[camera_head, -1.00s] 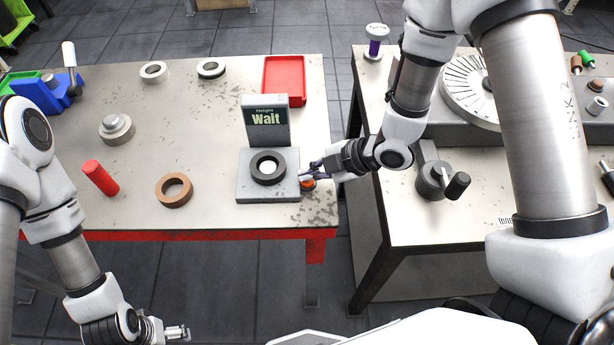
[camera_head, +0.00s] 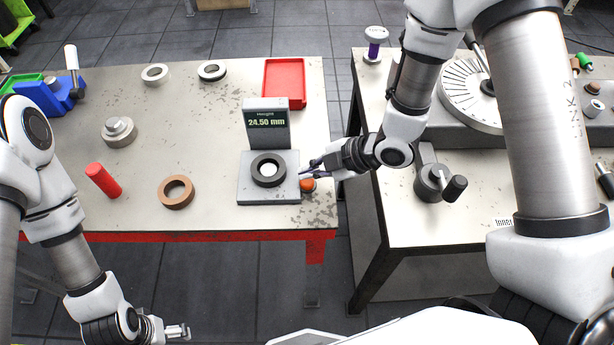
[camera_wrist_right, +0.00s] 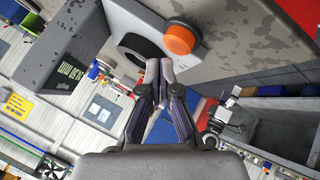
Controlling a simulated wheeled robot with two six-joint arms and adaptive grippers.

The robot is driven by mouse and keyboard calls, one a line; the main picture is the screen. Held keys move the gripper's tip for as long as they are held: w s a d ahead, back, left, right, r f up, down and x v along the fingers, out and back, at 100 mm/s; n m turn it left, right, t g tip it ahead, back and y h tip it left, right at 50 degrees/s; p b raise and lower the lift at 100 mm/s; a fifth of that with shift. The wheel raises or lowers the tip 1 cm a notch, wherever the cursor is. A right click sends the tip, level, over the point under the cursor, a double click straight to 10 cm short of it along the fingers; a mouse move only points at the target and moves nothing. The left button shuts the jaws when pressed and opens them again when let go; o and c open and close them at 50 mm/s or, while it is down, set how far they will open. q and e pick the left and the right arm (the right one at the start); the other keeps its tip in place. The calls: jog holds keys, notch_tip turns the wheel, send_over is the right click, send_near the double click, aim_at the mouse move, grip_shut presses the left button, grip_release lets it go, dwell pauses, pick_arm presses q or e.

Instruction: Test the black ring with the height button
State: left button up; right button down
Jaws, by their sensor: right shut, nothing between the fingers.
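The black ring (camera_head: 268,169) lies flat on the grey plate of the height gauge (camera_head: 252,194). The gauge's upright display (camera_head: 266,120) reads "Height 24.50 mm". The orange height button (camera_head: 308,185) sits at the plate's right side; it also shows in the right wrist view (camera_wrist_right: 181,39). My right gripper (camera_head: 310,170) is shut and empty, its fingertips just above and behind the button, apart from it in the right wrist view. My left gripper (camera_head: 178,332) is low at the bottom left, away from the table; its jaws are too small to judge.
A red tray (camera_head: 284,82) stands behind the display. A brown ring (camera_head: 176,192), a red cylinder (camera_head: 103,180), a stepped metal part (camera_head: 119,131) and two pale or dark-topped rings (camera_head: 156,74) lie to the left. A second table (camera_head: 425,220) with a crank stands right, across a gap.

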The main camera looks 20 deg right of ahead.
aim_at(310, 182)
notch_tip(310, 182, up, 5)
jog(key=p, duration=0.4)
dwell(0.5)
dwell(0.4)
